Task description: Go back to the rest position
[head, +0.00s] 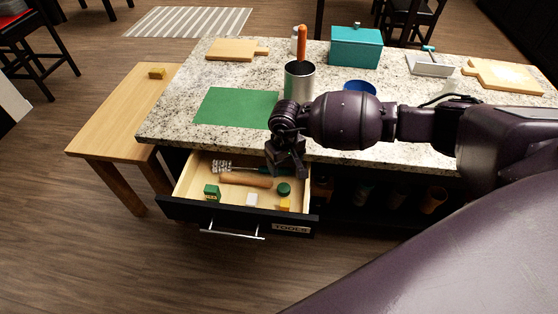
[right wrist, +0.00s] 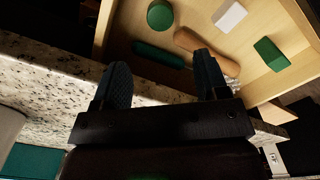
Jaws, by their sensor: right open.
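My right gripper (head: 287,170) hangs above the back right part of an open drawer (head: 186,181), close to the counter's front edge. In the right wrist view its two dark fingers (right wrist: 160,88) are apart with nothing held between them. The drawer holds a wooden rolling-pin-like piece (head: 245,180), a dark green handled tool with a metal head (head: 222,167), a green block (head: 211,192), a white block (head: 252,199), a round green piece (head: 283,189) and a yellow block (head: 285,204). My left gripper does not show in either view.
The granite counter (head: 180,115) carries a green mat (head: 235,106), a metal canister (head: 299,82), a blue bowl (head: 360,87), a teal box (head: 355,47) and cutting boards (head: 231,50). Floor in front is clear.

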